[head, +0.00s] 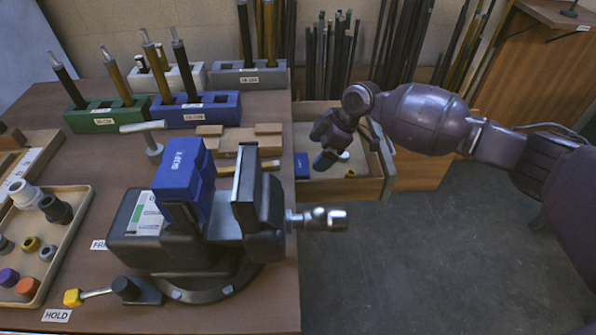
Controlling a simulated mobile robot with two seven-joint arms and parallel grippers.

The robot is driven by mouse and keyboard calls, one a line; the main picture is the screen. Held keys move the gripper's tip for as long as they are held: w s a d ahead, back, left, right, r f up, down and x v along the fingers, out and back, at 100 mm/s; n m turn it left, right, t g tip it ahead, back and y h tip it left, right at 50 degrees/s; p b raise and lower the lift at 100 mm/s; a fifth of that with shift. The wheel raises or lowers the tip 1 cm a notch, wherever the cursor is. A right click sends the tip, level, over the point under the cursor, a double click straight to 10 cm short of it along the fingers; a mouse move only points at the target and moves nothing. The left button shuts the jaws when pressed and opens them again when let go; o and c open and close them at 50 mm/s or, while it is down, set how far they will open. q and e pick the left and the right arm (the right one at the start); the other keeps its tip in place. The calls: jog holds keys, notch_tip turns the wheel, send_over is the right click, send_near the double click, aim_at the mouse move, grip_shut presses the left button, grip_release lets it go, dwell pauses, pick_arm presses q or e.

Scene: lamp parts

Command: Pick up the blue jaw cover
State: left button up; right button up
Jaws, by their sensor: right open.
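A blue jaw cover (180,178) with white lettering sits on the left jaw of the black bench vise (175,245). A smaller blue piece (301,166) lies in the open drawer (340,188) at the table's right edge; I cannot tell for sure whether it is a second jaw cover. My left gripper is out of view.
The vise handle (325,219) sticks out past the table's right edge, in front of the drawer. Green, blue, white and grey holders with rods stand at the back. A tray (72,205) of small parts lies at left. Floor on the right is clear.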

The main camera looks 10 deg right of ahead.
aim_at(304, 164)
jog(key=b+x, duration=0.1)
jog(key=x, duration=0.7)
jog(key=shift+w+a+f+b, duration=0.15)
jog(key=shift+a+b, duration=0.2)
jog(key=shift+c, duration=0.2)
jog(key=c, duration=0.5)
